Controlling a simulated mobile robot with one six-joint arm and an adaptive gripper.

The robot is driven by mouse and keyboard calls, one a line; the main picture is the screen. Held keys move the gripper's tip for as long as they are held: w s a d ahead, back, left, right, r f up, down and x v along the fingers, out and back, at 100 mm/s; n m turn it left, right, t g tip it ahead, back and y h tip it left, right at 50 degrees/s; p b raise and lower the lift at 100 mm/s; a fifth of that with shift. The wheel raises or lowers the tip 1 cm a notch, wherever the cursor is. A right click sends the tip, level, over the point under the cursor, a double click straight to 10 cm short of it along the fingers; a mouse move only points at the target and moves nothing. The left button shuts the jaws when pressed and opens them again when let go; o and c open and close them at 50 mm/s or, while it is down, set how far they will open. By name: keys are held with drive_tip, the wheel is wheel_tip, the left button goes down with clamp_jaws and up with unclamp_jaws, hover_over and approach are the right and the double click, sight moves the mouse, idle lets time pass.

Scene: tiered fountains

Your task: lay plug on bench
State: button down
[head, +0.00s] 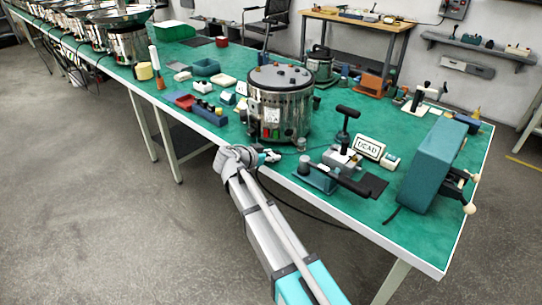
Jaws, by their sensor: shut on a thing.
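My gripper (268,156) is at the near edge of the green-topped bench (225,143), just in front of the steel drum-shaped machine (280,105). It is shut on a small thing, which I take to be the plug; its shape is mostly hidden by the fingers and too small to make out. I cannot tell whether it touches the bench top.
To the left lie a red tray (181,100) and a blue block (210,113). Bare green surface shows along the near edge.

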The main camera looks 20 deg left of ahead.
drive_tip(key=shift+c, duration=1.1)
unclamp_jaws()
drive_tip(key=shift+r, duration=0.1)
wheel_tip(320, 180, up, 7)
drive_tip(key=p, duration=0.7)
idle(0.4)
